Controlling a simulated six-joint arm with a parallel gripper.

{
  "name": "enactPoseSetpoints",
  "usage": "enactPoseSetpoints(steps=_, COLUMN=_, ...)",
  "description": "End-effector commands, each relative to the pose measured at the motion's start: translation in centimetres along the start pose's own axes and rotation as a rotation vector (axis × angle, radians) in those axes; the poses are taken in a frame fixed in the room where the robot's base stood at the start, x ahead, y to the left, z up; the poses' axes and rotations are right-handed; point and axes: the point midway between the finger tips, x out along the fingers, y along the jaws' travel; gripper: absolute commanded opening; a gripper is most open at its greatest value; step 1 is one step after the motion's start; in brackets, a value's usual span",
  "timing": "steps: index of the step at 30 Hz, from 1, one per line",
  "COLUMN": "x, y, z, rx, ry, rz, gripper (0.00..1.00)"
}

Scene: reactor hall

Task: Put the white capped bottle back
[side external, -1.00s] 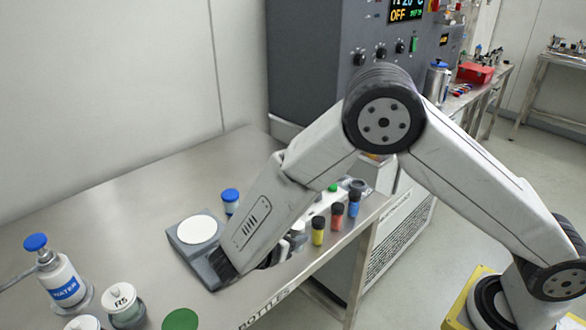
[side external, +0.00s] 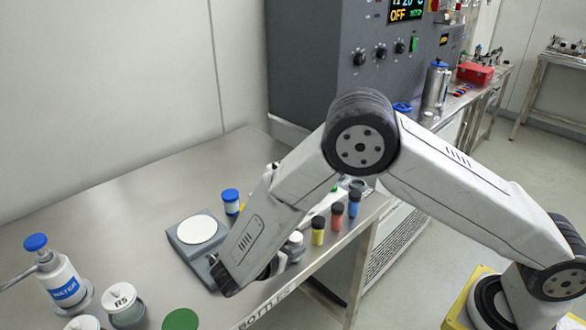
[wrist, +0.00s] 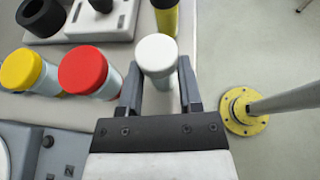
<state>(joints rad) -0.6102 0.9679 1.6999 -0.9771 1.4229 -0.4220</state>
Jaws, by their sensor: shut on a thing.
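The white capped bottle (wrist: 156,55) stands between the two fingers of my gripper (wrist: 160,92) in the wrist view, its pale body below the cap. My gripper is shut on it. In the side view the bottle's white cap (side external: 295,238) shows just right of my gripper (side external: 277,264), near the table's front edge. My wrist hides part of the gripper there. I cannot tell whether the bottle's base touches the table.
In the wrist view, a red-capped bottle (wrist: 83,70) and a yellow-capped bottle (wrist: 22,72) stand left of the bottle, and a yellow vial (wrist: 166,18) close beyond it. A scale (side external: 198,229) lies left of my gripper in the side view. The table's back is clear.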

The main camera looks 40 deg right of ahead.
Motion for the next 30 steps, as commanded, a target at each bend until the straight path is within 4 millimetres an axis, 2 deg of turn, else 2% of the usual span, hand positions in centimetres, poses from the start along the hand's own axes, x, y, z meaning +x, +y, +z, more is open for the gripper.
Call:
enactPoseSetpoints(steps=2, x=0.1, y=0.0, z=-0.2, rx=-0.001, ry=0.000, rz=0.000, gripper=0.00)
enactPoseSetpoints(steps=3, x=0.1, y=0.0, z=-0.2, rx=0.000, ry=0.000, rz=0.000, gripper=0.55)
enactPoseSetpoints(steps=6, x=0.1, y=0.0, z=-0.2, rx=0.000, ry=0.000, rz=0.000, gripper=0.81)
enactPoseSetpoints(steps=20, x=-0.1, y=0.0, z=0.2, rx=0.001, ry=0.000, rz=0.000, gripper=0.81)
enactPoseSetpoints(steps=26, x=-1.9, y=0.0, z=0.1, rx=0.001, ry=0.001, rz=0.002, gripper=0.81)
enactPoseSetpoints(steps=30, x=-3.9, y=0.0, z=0.1, rx=0.001, ry=0.001, rz=0.003, gripper=0.81)
